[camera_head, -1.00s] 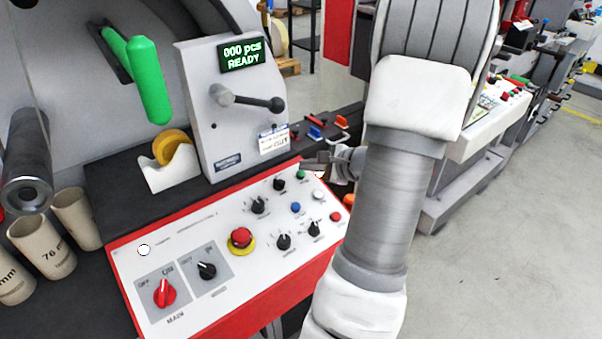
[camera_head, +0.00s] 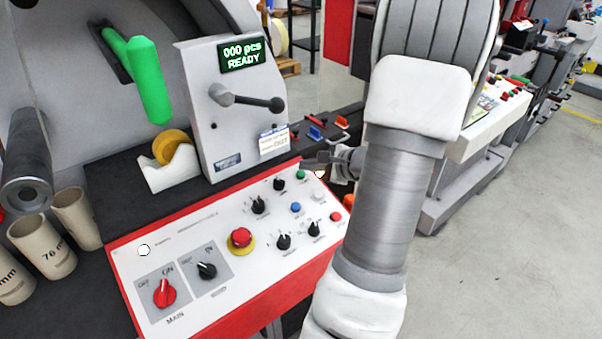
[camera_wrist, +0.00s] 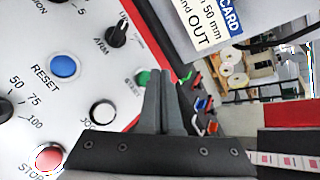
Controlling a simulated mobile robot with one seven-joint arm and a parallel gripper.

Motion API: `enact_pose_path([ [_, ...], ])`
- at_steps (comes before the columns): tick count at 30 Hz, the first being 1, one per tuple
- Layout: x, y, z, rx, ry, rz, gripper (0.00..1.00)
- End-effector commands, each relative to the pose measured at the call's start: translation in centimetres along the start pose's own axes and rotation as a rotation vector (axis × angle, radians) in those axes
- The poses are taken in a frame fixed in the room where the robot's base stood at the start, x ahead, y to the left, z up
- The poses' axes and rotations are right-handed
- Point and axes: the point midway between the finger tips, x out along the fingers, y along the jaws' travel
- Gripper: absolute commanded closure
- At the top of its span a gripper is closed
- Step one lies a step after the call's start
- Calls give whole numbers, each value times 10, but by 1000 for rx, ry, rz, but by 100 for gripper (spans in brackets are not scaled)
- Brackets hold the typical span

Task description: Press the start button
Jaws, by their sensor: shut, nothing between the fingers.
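The green start button (camera_head: 300,174) sits at the far right corner of the white control panel (camera_head: 190,250). In the wrist view the start button (camera_wrist: 143,77) shows beside the fingers, partly hidden by them, with its START label on the panel. My gripper (camera_head: 308,162) is shut and empty, its fingertips just above and beyond the button in the head view. In the wrist view my gripper's fingers (camera_wrist: 162,78) stand together close to the button. I cannot tell whether they touch it. The display (camera_head: 240,54) reads 000 pcs READY.
A red emergency stop (camera_head: 241,237) on yellow, a blue reset button (camera_wrist: 63,67), a white jog button (camera_wrist: 103,113), a red stop button (camera_wrist: 49,157) and several black knobs share the panel. A grey post with a lever (camera_head: 245,101) stands behind the panel.

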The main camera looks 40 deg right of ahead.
Motion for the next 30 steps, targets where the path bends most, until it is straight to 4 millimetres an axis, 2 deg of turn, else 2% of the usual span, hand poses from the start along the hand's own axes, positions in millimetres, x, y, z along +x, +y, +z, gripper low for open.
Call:
enact_pose_path([
  [30,7,5,-5,0,0,0,100],
])
